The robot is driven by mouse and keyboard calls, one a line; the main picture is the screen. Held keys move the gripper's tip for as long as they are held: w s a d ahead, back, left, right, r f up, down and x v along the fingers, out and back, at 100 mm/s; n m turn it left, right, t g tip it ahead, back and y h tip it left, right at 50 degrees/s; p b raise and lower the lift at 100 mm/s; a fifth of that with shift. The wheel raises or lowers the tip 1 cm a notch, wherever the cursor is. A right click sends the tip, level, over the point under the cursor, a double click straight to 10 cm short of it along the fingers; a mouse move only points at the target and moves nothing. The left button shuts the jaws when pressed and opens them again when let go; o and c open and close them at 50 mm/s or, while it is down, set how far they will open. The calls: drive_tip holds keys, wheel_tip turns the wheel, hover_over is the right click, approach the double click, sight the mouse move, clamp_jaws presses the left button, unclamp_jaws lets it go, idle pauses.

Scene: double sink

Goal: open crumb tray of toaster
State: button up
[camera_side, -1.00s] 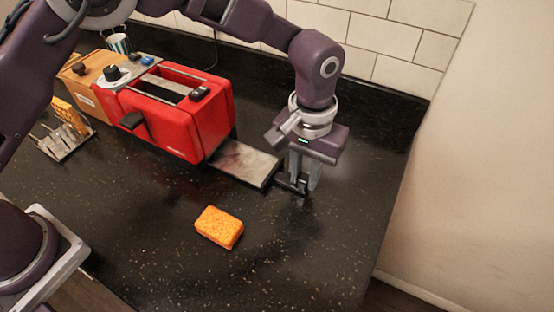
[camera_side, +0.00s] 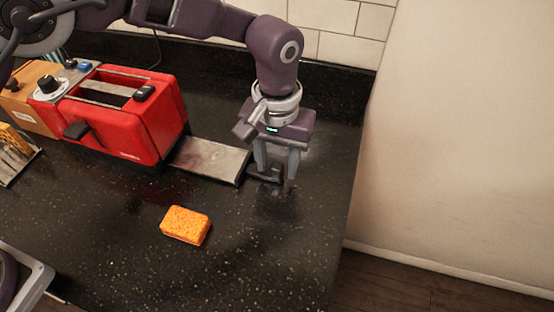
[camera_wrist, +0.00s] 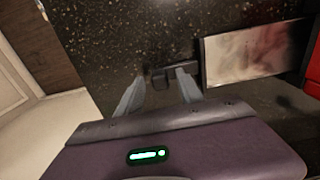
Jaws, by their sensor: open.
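The red toaster (camera_side: 135,125) stands on the dark counter. Its metal crumb tray (camera_side: 210,160) sticks far out of the base toward my gripper, low over the counter, and also shows in the wrist view (camera_wrist: 255,52). The tray's dark handle (camera_side: 262,174) is at its outer end; in the wrist view the handle (camera_wrist: 160,78) lies at my fingertips. My gripper (camera_side: 276,176) is open and points down at the handle, with fingers apart; it also shows in the wrist view (camera_wrist: 158,82). I cannot tell whether a finger touches the handle.
An orange sponge (camera_side: 185,225) lies on the counter in front of the tray. A wooden box (camera_side: 32,108) stands left of the toaster, with a rack (camera_side: 14,165) in front. The tiled wall is behind. The counter right of my gripper is clear up to its edge.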

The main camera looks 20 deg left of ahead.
wheel_tip(320, 180, up, 7)
idle(0.3)
drive_tip(key=shift+a+r, duration=0.1)
drive_tip(key=shift+r, duration=0.05)
drive_tip(key=s+a+r+t+h, duration=0.1)
drive_tip(key=s+a+r, duration=0.1)
drive_tip(key=a+r, duration=0.55)
drive_tip(key=s+a+r+t, duration=0.1)
drive_tip(key=s+a+r, duration=0.2)
drive_tip(key=a+r, duration=0.5)
drive_tip(key=s+a+f+t, duration=0.1)
drive_tip(key=s+a, duration=0.6)
drive_tip(key=s, duration=0.2)
drive_tip(key=s+a+f+t+y, duration=0.1)
drive_tip(key=s+a+f+t, duration=0.1)
drive_tip(key=s+a, duration=0.4)
drive_tip(key=s, duration=0.3)
drive_tip(key=shift+a+f+t, duration=0.25)
drive_tip(key=shift+a+t, duration=0.05)
drive_tip(key=shift+a, duration=0.05)
